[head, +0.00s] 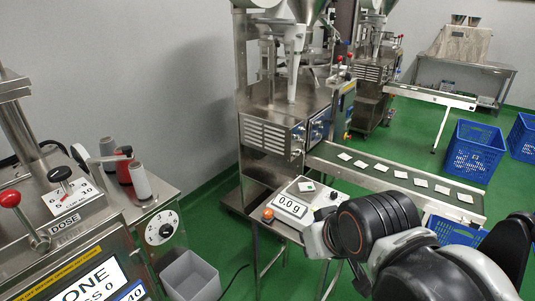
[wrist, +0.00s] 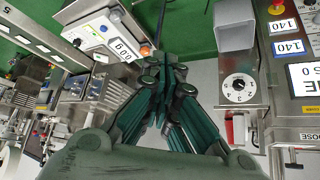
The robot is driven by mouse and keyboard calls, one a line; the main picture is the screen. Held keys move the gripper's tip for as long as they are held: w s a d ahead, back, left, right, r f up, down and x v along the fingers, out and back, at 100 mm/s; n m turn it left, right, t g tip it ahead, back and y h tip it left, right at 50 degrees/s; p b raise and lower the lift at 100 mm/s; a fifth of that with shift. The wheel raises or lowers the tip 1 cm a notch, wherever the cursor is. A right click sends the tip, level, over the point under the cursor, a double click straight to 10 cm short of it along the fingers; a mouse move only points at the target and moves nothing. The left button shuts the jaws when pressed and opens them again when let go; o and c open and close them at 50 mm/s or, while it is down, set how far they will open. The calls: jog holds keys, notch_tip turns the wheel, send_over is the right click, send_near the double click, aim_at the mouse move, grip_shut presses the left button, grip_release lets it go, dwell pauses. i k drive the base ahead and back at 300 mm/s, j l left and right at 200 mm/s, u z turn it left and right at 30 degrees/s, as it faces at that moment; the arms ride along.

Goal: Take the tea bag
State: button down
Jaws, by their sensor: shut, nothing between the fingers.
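Several small white tea bags lie spaced in a row on the conveyor belt (head: 392,183) in the head view; one of them (head: 420,182) is near the belt's middle. A small item with a green patch (head: 306,186) lies on top of the weighing scale (head: 291,206), which reads 0.0 g; I cannot tell if it is a tea bag. The scale also shows in the wrist view (wrist: 98,42), at upper left. My gripper (wrist: 165,63) is shut and empty, with its fingertips together. It is apart from the scale and the belt. My arm covers part of the head view at lower right.
A steel packing machine (head: 268,130) stands behind the scale. A control cabinet with a dose dial (head: 160,228) and thread spools is at left, beside a grey bin (head: 190,276).

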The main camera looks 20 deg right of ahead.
aim_at(303, 186)
jog(key=i+j+z, duration=0.25)
jog(key=i+z, duration=0.25)
jog(key=i+j+z, duration=0.5)
jog(key=i, duration=0.15)
